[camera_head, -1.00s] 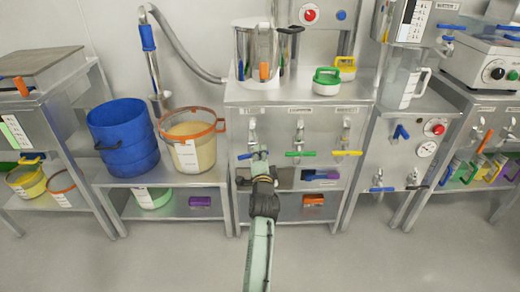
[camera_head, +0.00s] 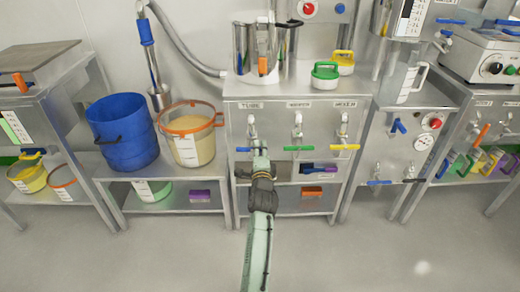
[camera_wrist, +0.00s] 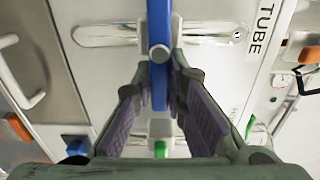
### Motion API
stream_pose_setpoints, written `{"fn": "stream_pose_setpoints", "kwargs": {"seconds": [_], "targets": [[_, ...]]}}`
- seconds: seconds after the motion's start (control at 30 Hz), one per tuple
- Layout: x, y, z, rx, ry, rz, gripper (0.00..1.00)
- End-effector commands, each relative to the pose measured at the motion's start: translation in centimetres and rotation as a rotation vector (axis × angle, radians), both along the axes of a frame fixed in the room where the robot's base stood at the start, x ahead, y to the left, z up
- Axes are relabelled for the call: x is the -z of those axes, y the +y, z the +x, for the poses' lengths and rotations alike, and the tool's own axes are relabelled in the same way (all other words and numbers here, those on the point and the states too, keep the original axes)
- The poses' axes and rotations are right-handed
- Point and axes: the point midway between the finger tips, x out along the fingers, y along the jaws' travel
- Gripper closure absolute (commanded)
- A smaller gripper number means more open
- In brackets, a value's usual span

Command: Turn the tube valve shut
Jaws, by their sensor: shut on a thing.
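The tube valve sits on the front of the steel cabinet, under the label TUBE (camera_head: 250,105), which also shows in the wrist view (camera_wrist: 262,28). Its blue handle (camera_head: 242,149) lies level, crosswise to the steel tap body. In the wrist view the blue handle (camera_wrist: 160,92) runs between the two fingers, crosswise to the metal pipe (camera_wrist: 105,35). My gripper (camera_head: 259,156) is at the handle from the front. In the wrist view my gripper (camera_wrist: 160,70) is shut on the blue handle. The arm hides part of the valve in the head view.
A green-handled valve (camera_head: 298,149) and a yellow-handled valve (camera_head: 345,147) stand close to the right. A blue bucket (camera_head: 124,132) and an orange-rimmed tub (camera_head: 190,140) stand to the left. A lower shelf (camera_head: 285,203) is under the valves. The floor in front is clear.

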Motion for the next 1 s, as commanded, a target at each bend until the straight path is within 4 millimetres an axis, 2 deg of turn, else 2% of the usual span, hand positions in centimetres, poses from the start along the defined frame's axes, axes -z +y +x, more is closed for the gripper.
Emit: {"fn": "stream_pose_setpoints", "kwargs": {"seconds": [0.03, 0.07, 0.33, 0.73, 0.87, 1.0], "targets": [[0.0, 0.1, 0.0, -0.001, 0.001, 0.003, 1.0], [0.0, 0.1, 0.0, -0.002, 0.001, 0.003, 0.86], [0.0, 0.1, 0.0, -0.001, 0.001, 0.001, 0.68], [0.1, 0.0, -0.6, -0.001, 0.001, 0.0, 0.67], [0.2, 0.1, -2.5, -0.002, 0.002, -0.002, 0.67], [0.2, 0.1, -5.5, -0.003, 0.003, -0.003, 0.67]]}}
